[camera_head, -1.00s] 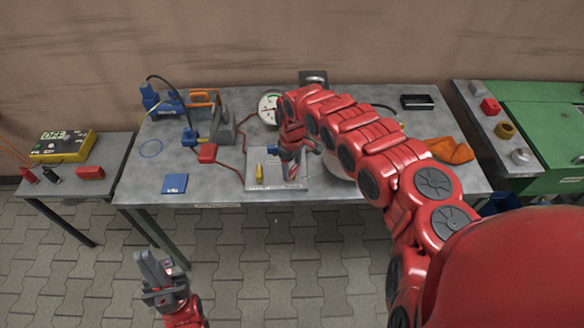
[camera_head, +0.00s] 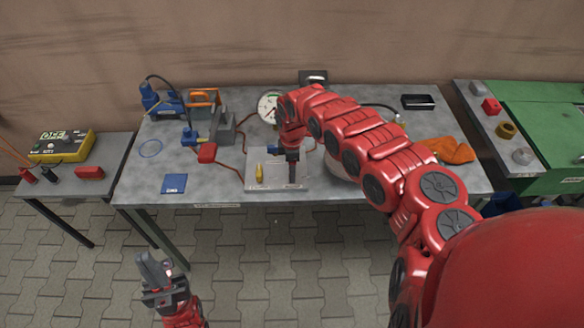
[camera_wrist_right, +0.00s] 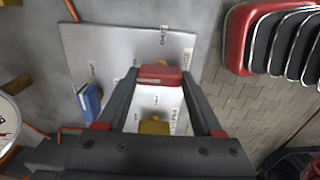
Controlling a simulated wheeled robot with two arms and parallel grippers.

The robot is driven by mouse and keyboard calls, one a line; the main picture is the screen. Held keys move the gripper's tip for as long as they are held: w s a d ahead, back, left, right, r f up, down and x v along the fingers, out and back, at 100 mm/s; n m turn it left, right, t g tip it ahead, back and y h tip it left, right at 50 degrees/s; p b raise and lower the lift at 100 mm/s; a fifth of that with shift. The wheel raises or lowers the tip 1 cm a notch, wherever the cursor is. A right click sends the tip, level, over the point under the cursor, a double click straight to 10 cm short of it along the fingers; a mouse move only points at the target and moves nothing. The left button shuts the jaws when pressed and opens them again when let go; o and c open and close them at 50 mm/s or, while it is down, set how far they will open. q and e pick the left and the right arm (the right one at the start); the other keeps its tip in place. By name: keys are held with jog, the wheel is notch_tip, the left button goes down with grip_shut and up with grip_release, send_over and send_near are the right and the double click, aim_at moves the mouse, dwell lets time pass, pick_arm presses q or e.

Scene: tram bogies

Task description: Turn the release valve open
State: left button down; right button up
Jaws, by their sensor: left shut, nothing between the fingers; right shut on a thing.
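A pale valve plate (camera_head: 272,184) lies on the workbench near its front edge. My right gripper (camera_head: 292,180) points down over the right part of the plate. In the wrist view its fingers are shut on a red handle (camera_wrist_right: 160,75) with a pale mark on it. The yellow handle (camera_wrist_right: 155,127) shows between the fingers, the blue handle (camera_wrist_right: 88,102) to their left. My left gripper (camera_head: 155,268) is shut and empty, low in front of the bench.
A pressure gauge (camera_head: 269,108) stands behind the plate. Red hoses run to a hand pump (camera_head: 222,128) with a red grip. A blue card (camera_head: 174,184), an orange cloth (camera_head: 449,150) and a black tray (camera_head: 417,102) lie on the bench. A yellow box (camera_head: 62,146) sits on the left table.

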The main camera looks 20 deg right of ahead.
jog(key=shift+s, duration=0.1)
dwell(0.3)
jog(key=o, duration=1.4)
jog(key=shift+c, duration=0.2)
notch_tip(320, 180, up, 17)
jog(key=b, duration=0.3)
jog(key=shift+r, duration=0.2)
